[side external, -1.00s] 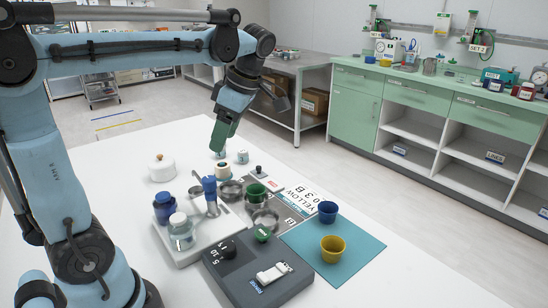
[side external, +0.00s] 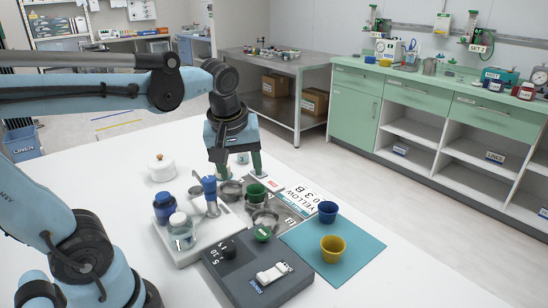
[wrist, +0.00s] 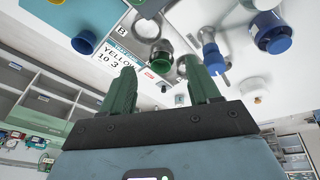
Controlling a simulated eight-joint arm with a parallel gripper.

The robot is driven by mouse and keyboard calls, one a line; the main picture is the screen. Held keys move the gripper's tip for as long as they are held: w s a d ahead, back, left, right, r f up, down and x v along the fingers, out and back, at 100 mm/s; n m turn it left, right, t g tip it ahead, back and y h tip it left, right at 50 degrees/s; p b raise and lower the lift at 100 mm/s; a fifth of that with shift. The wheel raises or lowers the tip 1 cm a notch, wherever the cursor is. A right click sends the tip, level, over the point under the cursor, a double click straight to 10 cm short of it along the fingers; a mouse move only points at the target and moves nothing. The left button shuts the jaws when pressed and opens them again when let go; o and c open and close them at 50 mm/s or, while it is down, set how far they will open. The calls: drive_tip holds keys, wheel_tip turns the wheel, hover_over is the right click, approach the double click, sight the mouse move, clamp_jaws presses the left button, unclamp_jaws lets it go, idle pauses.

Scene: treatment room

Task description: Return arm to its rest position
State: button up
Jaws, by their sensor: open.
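My gripper (side external: 239,170) hangs over the far side of the white table (side external: 115,235), behind the metal bowls. Its two green fingers are spread apart with nothing between them. In the wrist view my gripper (wrist: 166,82) also shows open and empty, its fingers pointing toward the tabletop items. My blue arm links reach in from the left of the side view.
Near it are metal bowls, a green cup (side external: 257,193), a blue-capped jar (side external: 165,208) and a white lidded pot (side external: 162,167). The left tabletop is clear.

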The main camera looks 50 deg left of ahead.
drive_tip(key=d+f+m+t+h, duration=0.2)
drive_tip(key=d+f+m+t, duration=0.2)
drive_tip(key=m, duration=0.7)
drive_tip(key=shift+s+d+m, duration=0.3)
drive_tip(key=shift+s+d, duration=0.15)
drive_tip(key=shift+d, duration=0.05)
